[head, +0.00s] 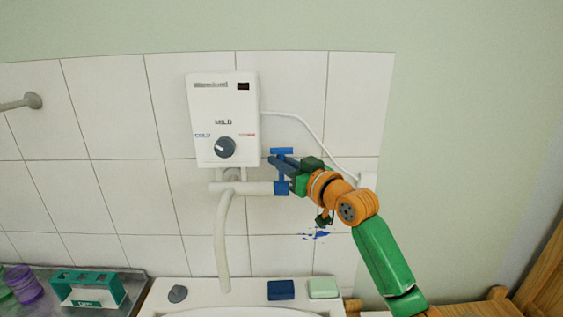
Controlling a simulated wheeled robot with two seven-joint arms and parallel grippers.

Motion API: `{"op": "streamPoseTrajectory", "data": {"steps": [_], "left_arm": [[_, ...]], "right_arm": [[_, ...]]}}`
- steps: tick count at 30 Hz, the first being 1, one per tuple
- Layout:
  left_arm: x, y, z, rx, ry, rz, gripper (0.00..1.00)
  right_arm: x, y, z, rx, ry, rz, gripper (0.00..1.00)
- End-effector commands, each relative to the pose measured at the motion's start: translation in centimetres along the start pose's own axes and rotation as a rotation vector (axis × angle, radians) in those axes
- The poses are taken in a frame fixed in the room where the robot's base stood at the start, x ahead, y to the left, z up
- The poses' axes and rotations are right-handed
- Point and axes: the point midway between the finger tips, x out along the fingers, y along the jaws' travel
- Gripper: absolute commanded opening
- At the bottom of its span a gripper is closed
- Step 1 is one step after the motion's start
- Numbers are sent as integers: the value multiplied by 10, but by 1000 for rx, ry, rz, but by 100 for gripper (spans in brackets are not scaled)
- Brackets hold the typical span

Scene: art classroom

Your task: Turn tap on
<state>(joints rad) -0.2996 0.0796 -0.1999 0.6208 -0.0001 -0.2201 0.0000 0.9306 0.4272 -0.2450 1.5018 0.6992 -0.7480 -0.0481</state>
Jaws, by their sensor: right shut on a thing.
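The tap is a white pipe and spout (223,240) under the white wall heater (222,118), with its curved end hanging down over the basin. Its blue handle (282,151) stands upright at the right end of the pipe, with a flat bar on top and a blue base (281,188). My right gripper (277,164) reaches in from the right and is shut on the blue handle, just below the top bar. The fingers partly hide the handle's stem. I cannot see any water from the spout. My left gripper is out of view.
A white basin (180,308) stands below, with a blue block (281,290) and a pale green block (323,288) on its rim. A teal holder (89,288) and purple cup (24,284) are at lower left. A white cable (309,128) runs behind my arm.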

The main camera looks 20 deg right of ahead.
Motion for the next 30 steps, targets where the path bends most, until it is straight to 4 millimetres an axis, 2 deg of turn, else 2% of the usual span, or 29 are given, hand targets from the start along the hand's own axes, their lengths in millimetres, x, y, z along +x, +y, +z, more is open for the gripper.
{"op": "streamPoseTrajectory", "data": {"steps": [10,13,15,20,23,30], "left_arm": [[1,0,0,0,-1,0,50],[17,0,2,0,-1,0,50],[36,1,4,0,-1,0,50],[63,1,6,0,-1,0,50],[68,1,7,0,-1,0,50],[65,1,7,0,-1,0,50]], "right_arm": [[0,0,-1,-1,5,0,0],[-3,-1,7,-27,43,1,0],[-7,-4,11,-68,105,1,0],[-16,-10,10,-154,234,1,0],[-18,-12,6,-181,275,1,0],[-19,-13,2,-188,284,0,0]]}}
